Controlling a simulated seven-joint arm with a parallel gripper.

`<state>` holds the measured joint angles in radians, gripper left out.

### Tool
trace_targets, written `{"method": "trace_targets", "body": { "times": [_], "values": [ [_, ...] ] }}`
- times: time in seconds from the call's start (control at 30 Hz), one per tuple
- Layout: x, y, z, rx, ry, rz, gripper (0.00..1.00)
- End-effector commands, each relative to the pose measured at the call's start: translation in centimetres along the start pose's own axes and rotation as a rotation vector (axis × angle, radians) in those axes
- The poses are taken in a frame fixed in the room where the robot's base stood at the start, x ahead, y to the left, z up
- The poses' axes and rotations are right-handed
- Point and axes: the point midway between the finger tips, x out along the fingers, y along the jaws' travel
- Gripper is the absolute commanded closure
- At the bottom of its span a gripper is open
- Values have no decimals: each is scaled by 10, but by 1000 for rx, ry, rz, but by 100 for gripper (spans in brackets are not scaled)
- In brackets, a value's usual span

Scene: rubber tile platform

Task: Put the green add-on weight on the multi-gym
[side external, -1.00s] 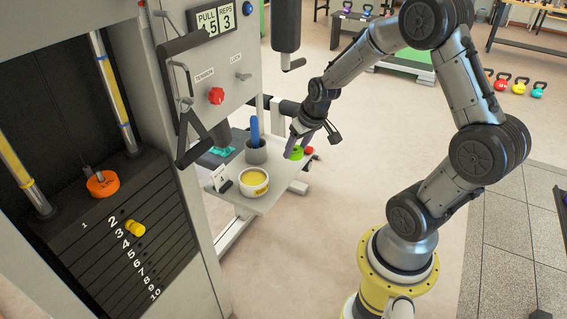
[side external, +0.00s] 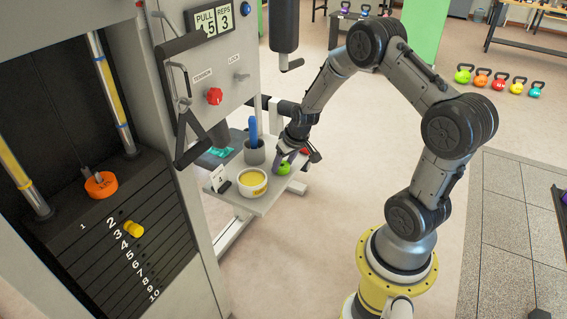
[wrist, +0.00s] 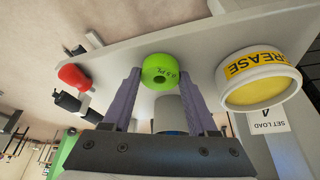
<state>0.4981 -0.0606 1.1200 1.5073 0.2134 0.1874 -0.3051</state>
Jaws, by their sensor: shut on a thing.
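The green add-on weight (side external: 284,168) is a small round piece with a hole, at the right part of the tray in the side view. In the wrist view the green weight (wrist: 158,66) sits between my fingertips. My gripper (side external: 289,160) is shut on it, pointing down; the wrist view shows the gripper (wrist: 160,80) too. I cannot tell whether the weight touches the tray. The multi-gym (side external: 125,235) stands at the left with its numbered black stack. An orange piece (side external: 101,184) lies on the stack top, and a yellow pin (side external: 133,229) is beside number 3.
The tray (side external: 262,205) holds a yellow-topped grease tub (side external: 252,183), a grey cup (side external: 255,153) with a blue handle and a small card (side external: 219,178). A red knob (wrist: 73,76) is beside the tray. A black handle frame (side external: 190,100) hangs between stack and tray.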

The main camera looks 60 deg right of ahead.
Motion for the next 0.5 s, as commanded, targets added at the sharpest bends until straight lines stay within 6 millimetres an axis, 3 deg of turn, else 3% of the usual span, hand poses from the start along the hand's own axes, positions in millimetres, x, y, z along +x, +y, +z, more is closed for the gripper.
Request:
{"method": "trace_targets", "body": {
  "times": [0.2, 0.23, 0.37, 0.5],
  "values": [
    [3, 0, 1, 0, 1, 0, 100],
    [3, 0, 2, 0, -1, 0, 36],
    [2, 0, 1, 0, -1, 0, 12],
    [2, 0, 1, 0, -1, 0, 11]
  ]
}}
